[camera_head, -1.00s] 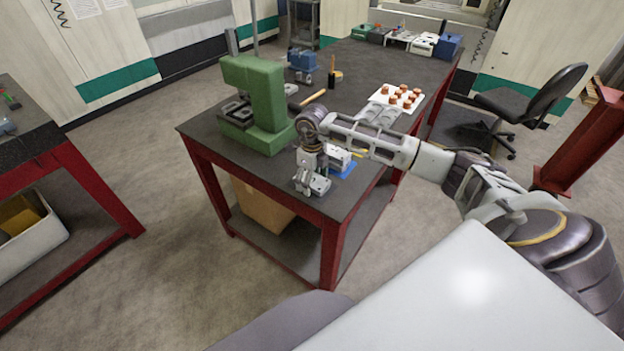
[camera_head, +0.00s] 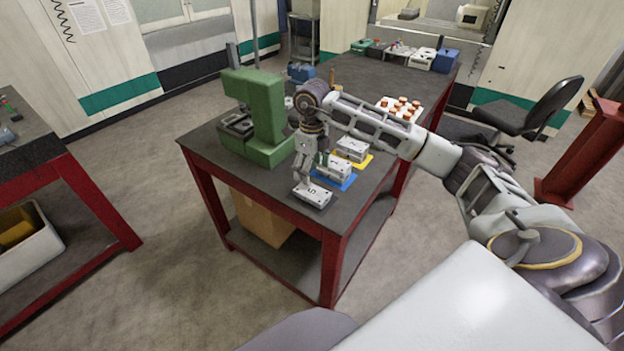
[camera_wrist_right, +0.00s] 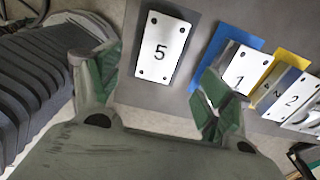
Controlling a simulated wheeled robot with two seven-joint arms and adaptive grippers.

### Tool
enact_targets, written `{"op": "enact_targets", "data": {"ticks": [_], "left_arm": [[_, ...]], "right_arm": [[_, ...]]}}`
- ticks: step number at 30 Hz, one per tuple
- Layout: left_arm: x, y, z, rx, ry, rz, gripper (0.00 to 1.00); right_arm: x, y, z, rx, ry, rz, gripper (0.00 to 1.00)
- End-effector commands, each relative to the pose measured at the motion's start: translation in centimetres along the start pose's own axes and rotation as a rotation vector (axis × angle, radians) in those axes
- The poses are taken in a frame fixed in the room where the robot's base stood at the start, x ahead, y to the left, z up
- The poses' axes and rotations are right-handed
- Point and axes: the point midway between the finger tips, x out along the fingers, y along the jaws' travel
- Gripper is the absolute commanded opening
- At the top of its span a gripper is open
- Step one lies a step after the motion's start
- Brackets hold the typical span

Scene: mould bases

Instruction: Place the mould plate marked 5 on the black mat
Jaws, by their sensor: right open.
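The mould plate marked 5 (camera_wrist_right: 163,47) is a pale rectangular block with corner holes. It lies flat on the black mat (camera_wrist_right: 190,38), a strip of which shows along its right side in the wrist view. In the head view the plate (camera_head: 312,195) is near the table's front corner. My right gripper (camera_head: 305,182) is just over and beside it. In the wrist view my right gripper (camera_wrist_right: 160,72) has its green-padded fingers wide apart, one on each side of the plate's near end, holding nothing. My left gripper is not in view.
A plate marked 1 (camera_wrist_right: 242,70) lies on a blue mat (camera_wrist_right: 232,36), and another plate (camera_head: 352,149) on a yellow mat (camera_head: 366,160). A green press (camera_head: 262,115) stands left of the gripper. Copper-coloured parts (camera_head: 403,104) sit further back on the table (camera_head: 225,172).

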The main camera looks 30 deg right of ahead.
Motion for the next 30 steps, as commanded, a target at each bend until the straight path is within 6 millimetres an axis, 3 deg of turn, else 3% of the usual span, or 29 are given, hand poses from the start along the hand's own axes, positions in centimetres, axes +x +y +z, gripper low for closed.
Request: {"op": "enact_targets", "data": {"ticks": [9, 30], "left_arm": [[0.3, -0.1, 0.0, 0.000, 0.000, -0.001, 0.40], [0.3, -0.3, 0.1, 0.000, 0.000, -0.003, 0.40]], "right_arm": [[-2.2, 0.0, 0.0, 0.000, 0.000, 0.000, 0.78], [-2.4, 0.0, 0.0, 0.001, 0.000, 0.000, 0.78]]}}
